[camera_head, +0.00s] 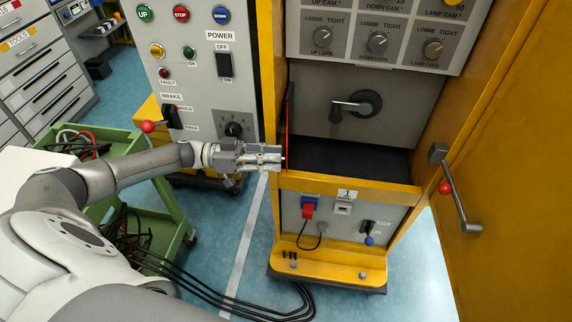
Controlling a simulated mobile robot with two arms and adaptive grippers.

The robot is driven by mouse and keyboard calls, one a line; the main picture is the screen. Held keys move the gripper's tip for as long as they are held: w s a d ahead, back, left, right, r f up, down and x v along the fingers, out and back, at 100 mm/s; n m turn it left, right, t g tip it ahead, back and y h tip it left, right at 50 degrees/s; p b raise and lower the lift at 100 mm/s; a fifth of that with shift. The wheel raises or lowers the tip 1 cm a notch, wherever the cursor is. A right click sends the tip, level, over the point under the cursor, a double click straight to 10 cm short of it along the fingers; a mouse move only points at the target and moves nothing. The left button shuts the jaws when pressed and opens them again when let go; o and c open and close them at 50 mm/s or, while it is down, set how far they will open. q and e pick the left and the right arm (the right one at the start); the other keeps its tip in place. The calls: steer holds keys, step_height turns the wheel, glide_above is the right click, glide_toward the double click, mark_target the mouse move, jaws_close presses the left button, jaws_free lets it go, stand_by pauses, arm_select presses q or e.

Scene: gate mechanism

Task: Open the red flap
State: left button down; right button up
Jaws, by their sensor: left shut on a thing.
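The red flap (287,138) shows only as a thin red upright strip, almost edge-on, at the left side of the opening in the yellow cabinet. My left gripper (280,160) reaches in from the left in front of the control panel, with its fingertips at the lower part of this strip. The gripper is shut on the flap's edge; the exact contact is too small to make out. The flap's face is hidden from this angle. My right gripper is not in view.
The cabinet (345,187) has a dark shelf and a black crank handle (358,105) inside. A yellow door (515,150) with a red-knobbed lever (455,190) stands at the right. A grey control panel (205,85) and a green cart (180,215) with cables stand left.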

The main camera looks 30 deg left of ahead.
arm_select(q)
steer(key=shift+t, duration=0.3)
steer(key=shift+s+a+r+b, duration=0.1)
steer(key=shift+a+r+b, duration=0.15)
steer(key=shift+a, duration=0.9)
steer(key=shift+a+r+b, duration=0.15)
steer(key=shift+a+b, duration=0.1)
steer(key=shift+a, duration=0.9)
steer(key=c, duration=1.6)
jaws_free()
steer(key=o, duration=0.3)
steer(key=shift+w+d+f, duration=0.1)
steer(key=shift+w, duration=0.15)
steer(key=v, duration=1.2)
steer(key=shift+s, duration=0.15)
